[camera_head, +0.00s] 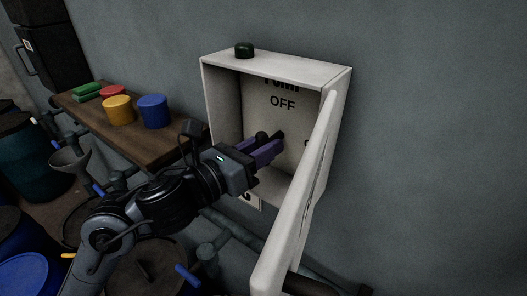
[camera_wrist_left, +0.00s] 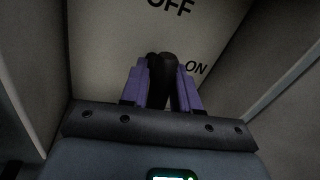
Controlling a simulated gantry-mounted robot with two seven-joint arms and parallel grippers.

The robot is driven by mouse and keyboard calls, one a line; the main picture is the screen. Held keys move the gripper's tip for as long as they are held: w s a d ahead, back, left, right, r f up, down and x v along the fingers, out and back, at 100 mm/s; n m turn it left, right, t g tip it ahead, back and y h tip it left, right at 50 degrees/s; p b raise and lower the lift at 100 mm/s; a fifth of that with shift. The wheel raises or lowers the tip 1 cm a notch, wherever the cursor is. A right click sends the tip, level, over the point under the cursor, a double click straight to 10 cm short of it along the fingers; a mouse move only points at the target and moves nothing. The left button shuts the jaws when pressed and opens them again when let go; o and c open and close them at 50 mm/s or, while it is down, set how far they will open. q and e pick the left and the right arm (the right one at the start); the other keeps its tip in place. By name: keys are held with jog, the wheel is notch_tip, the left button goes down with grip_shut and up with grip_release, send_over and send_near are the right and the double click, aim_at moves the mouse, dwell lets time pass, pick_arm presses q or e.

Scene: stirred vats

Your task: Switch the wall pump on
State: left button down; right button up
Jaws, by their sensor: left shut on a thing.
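The pump box (camera_head: 218,92) is a pale wall box with its door (camera_head: 303,185) swung open toward me. Its back panel reads "OFF" at the top, and the left wrist view shows "ON" to the right of the fingers. My left gripper (camera_head: 268,147) reaches into the box, its purple fingers shut on the black switch handle (camera_wrist_left: 162,72). In the left wrist view the gripper (camera_wrist_left: 162,85) has one finger on each side of the handle. The handle's pivot is hidden. My right gripper is in neither view.
A dark knob (camera_head: 244,50) sits on top of the box. A wooden shelf (camera_head: 150,150) at left bears yellow (camera_head: 119,110) and blue (camera_head: 153,111) pots and red and green items. Pipes and blue drums stand below. The open door bounds the right side of the arm's space.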

pick_arm(q)
jog(key=n+b, duration=0.2)
jog(key=n, duration=0.1)
jog(key=shift+w+a+f+n+t+b, duration=0.15)
jog(key=shift+f+n+t+b, duration=0.15)
jog(key=shift+n+b, duration=0.1)
jog(key=n+t+b, duration=0.1)
jog(key=n+b, duration=0.1)
jog(key=n, duration=0.3)
jog(key=n+t+b, duration=0.1)
jog(key=n, duration=0.3)
jog(key=shift+f+y, duration=0.1)
jog(key=shift+y, duration=0.2)
jog(key=n+t, duration=0.1)
jog(key=n, duration=0.2)
jog(key=shift+n+y, duration=0.4)
jog(key=shift+n, duration=0.8)
jog(key=shift+w+f+n+y, duration=0.1)
jog(key=shift+n+y, duration=0.2)
jog(key=c, duration=0.9)
grip_release()
jog(key=shift+c, duration=0.2)
